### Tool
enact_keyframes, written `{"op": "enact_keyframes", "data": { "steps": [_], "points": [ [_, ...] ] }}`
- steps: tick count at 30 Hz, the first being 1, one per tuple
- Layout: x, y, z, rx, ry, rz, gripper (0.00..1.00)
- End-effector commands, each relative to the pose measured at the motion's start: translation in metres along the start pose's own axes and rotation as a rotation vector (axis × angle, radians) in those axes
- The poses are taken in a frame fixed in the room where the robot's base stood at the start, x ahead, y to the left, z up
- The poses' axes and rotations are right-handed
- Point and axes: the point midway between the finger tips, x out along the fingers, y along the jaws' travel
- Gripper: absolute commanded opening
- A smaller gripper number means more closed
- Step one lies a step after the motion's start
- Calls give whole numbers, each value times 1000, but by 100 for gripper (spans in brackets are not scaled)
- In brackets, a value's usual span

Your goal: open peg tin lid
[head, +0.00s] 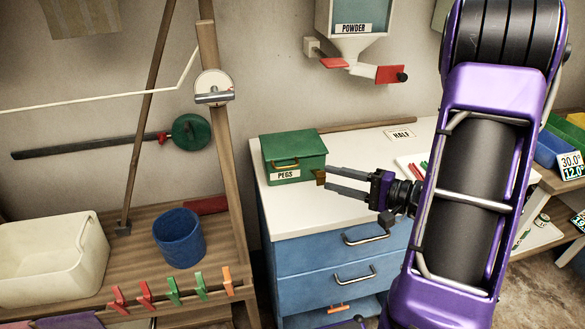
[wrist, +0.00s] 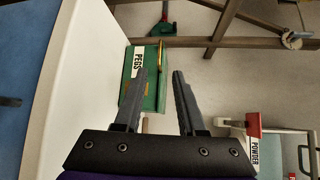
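The peg tin (head: 293,156) is a green box with a white PEGS label and a brass handle. It stands on the white top of the blue cabinet in the head view, and its lid (head: 293,143) looks shut. A small brass piece (head: 320,177) sits at its right side. My gripper (head: 327,180) is open and empty, with its fingertips just right of the tin. In the wrist view my gripper (wrist: 160,73) points at the tin (wrist: 146,87), which shows beyond and partly behind one finger. I cannot tell whether the fingers touch it.
The white cabinet top (head: 350,210) is clear in front of the tin. A wooden post (head: 220,140) stands left of it. A powder dispenser (head: 354,35) hangs on the wall above. A blue bucket (head: 179,238) and white basin (head: 50,262) are at the left.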

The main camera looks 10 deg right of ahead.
Motion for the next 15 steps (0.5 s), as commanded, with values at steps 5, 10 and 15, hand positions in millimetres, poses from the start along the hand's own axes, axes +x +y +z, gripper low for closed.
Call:
{"op": "enact_keyframes", "data": {
  "steps": [5, 10, 15],
  "points": [
    [42, 0, 1, -1, -5, 2, 40],
    [77, 0, 1, -1, -5, 2, 40],
    [101, 0, 0, -1, -3, 2, 40]
  ]
}}
